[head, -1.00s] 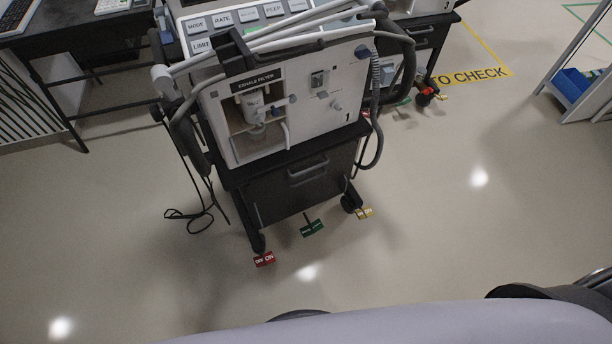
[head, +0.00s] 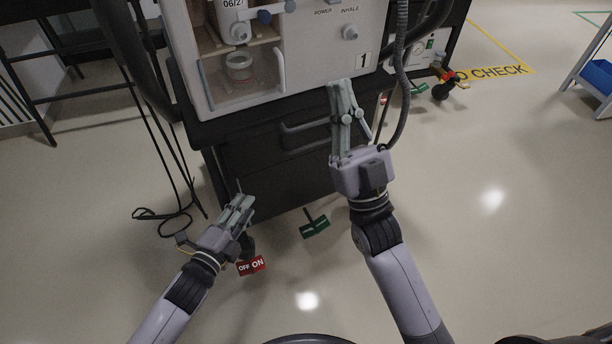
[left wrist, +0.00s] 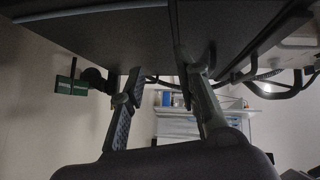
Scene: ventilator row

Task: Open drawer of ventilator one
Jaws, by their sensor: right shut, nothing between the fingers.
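Ventilator one (head: 310,60), a white unit marked 1, stands on a dark cart in the head view. The cart's black drawer (head: 255,165) looks closed, with a dark bar handle (head: 300,132) across its front. My right gripper (head: 341,88) is shut and empty, pointing up in front of the handle's right end and hiding that end. I cannot tell whether it touches the handle. My left gripper (head: 240,200) is low at the cart's left front corner. The left wrist view shows its two fingers (left wrist: 165,80) apart with nothing between them, below the dark underside of the cart.
A red OFF/ON pedal tag (head: 251,265) and a green pedal (head: 315,227) sit low before the cart. A grey hose (head: 400,80) hangs at the right. Black cables (head: 165,215) lie at the left. A second ventilator (head: 425,50) stands behind.

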